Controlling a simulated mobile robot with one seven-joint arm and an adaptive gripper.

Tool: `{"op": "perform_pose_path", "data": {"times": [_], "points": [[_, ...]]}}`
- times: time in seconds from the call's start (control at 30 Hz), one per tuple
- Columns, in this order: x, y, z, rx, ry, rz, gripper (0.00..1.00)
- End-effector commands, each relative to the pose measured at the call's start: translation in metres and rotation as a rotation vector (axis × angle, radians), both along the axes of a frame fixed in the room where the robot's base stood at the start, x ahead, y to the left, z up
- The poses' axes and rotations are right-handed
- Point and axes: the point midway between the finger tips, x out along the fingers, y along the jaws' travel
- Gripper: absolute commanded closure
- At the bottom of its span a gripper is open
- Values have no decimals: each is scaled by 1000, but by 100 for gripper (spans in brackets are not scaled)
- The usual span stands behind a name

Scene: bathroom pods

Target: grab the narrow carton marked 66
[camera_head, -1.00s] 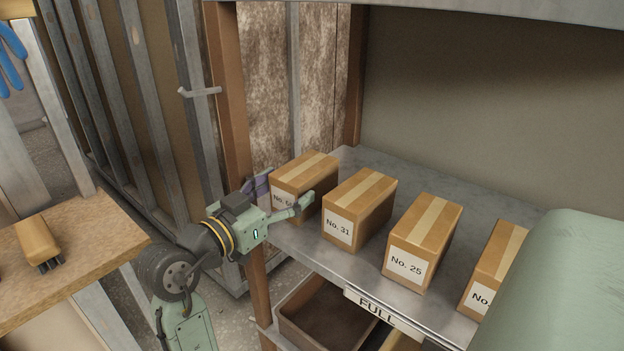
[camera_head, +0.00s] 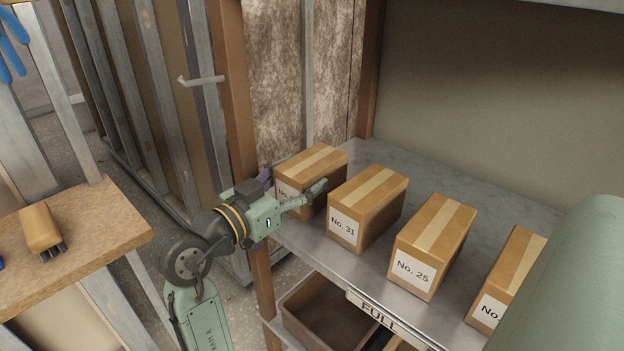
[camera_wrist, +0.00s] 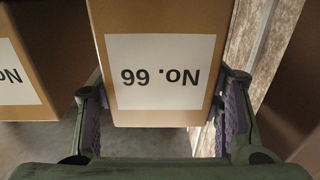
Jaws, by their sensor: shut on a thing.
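The narrow brown carton marked No. 66 (camera_head: 322,162) stands at the left end of the metal shelf, a pale tape strip along its top. In the wrist view its white label (camera_wrist: 160,72) reads upside down. My gripper (camera_head: 293,186) is shut on this carton. One finger lies along each side, as the wrist view of my gripper (camera_wrist: 162,112) shows. In the head view the gripper covers much of the label. I cannot tell whether the carton's base touches the shelf.
Carton No. 31 (camera_head: 366,208) stands close to the right, then No. 25 (camera_head: 434,246) and another carton (camera_head: 512,278). A wooden post (camera_head: 232,90) is just left of the shelf (camera_head: 372,262). A brush (camera_head: 41,229) lies on the left table.

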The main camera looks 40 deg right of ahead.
Motion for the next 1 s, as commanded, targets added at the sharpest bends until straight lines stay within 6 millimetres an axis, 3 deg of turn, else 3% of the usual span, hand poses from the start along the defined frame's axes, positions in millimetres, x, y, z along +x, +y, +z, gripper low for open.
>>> {"op": "perform_pose_path", "data": {"times": [0.47,0.77,1.0], "points": [[0,0,0,0,1,-1,85],[0,0,2,-2,-1,-1,85],[0,0,19,-2,-5,-1,85]]}}
